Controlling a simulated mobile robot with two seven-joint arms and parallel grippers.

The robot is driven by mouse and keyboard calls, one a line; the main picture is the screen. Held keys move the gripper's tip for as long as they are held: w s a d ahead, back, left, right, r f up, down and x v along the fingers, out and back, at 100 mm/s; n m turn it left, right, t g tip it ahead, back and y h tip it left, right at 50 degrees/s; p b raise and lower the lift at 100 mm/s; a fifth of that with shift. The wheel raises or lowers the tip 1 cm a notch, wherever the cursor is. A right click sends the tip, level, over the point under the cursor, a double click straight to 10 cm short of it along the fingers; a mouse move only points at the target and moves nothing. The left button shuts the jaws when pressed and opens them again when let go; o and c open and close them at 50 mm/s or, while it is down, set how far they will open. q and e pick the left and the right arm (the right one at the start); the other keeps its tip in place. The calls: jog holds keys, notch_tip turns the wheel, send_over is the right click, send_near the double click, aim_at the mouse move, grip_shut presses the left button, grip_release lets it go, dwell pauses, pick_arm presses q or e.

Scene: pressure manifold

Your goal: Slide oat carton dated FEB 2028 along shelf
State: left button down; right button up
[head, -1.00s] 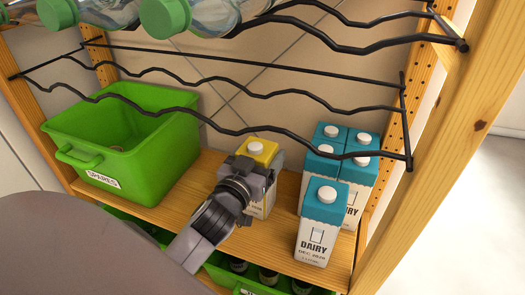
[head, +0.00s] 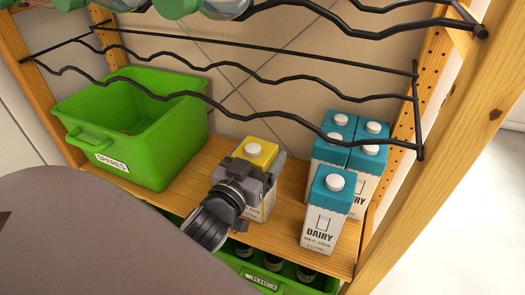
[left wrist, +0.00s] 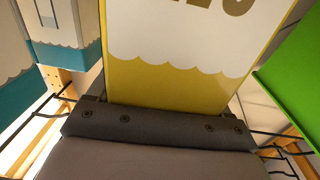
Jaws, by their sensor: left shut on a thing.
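A white carton with a yellow top (head: 254,152) stands upright on the wooden shelf, between the green bin and the blue-topped cartons. My left gripper (head: 248,178) is shut on its upper part from the front and hides much of its front face, so its date cannot be read. In the left wrist view the carton (left wrist: 185,50) fills the middle, its yellow band at the gripper (left wrist: 160,120). A blue-topped DAIRY carton (head: 323,225), dated DEC 2028, stands to the right. My right gripper is not in view.
The green SPARES bin (head: 145,160) stands left on the same shelf (head: 205,170), with a gap to the carton. More blue-topped cartons (head: 370,150) stand behind the DAIRY one. A black wire rack (head: 285,127) with bottles hangs above. Another green bin (head: 270,268) is below.

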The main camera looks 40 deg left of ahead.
pick_arm(q)
jog(key=shift+s+d+f, duration=0.1)
jog(key=shift+s+d, duration=0.05)
jog(key=shift+s, duration=0.5)
jog(key=shift+s+d, duration=0.15)
jog(key=shift+s, duration=0.45)
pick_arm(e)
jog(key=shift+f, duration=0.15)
pick_arm(q)
grip_release()
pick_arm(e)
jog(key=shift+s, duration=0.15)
